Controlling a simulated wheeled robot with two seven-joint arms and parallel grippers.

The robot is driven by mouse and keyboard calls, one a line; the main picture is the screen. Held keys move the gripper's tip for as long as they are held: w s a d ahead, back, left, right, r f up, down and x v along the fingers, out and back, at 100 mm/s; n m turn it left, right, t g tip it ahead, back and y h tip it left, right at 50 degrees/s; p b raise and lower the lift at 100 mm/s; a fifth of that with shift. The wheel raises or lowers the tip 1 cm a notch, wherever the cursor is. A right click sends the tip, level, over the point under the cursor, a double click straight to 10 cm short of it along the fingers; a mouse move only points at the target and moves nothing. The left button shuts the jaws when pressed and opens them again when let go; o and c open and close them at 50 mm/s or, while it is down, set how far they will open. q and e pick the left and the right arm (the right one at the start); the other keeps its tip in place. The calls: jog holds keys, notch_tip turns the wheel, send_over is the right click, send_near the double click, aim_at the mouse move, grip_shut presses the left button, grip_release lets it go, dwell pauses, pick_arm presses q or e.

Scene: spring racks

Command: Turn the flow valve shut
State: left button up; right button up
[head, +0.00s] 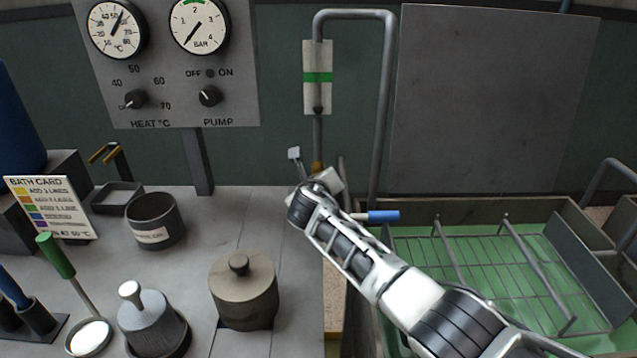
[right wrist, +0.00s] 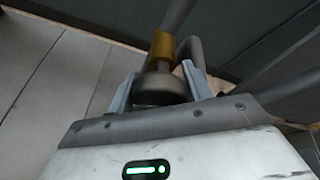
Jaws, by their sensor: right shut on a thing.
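The flow valve shows in the right wrist view as a dark round knob (right wrist: 158,88) under a brass collar (right wrist: 162,46) on a grey pipe. My right gripper (right wrist: 160,86) has one finger on each side of the knob and is shut on it. In the head view the gripper (head: 316,184) is at the pipe's lower end, below the white flow tube (head: 317,92) with its green band. Only a bit of the brass collar (head: 317,167) shows there; my wrist hides the knob. My left gripper is not in view.
A blue-handled lever (head: 382,216) sits just right of my right wrist. A green-floored basin (head: 460,285) with wire racks lies under my right arm. A lidded pot (head: 244,290), a dark cup (head: 154,222) and tools stand on the bench. The gauge panel (head: 170,85) is at the back.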

jog(key=o, duration=1)
jog(key=shift+c, duration=0.2)
jog(key=shift+s, duration=0.15)
jog(key=v, duration=1.5)
jog(key=shift+s+r, duration=0.2)
jog(key=shift+s, duration=0.05)
jog(key=shift+a, duration=0.1)
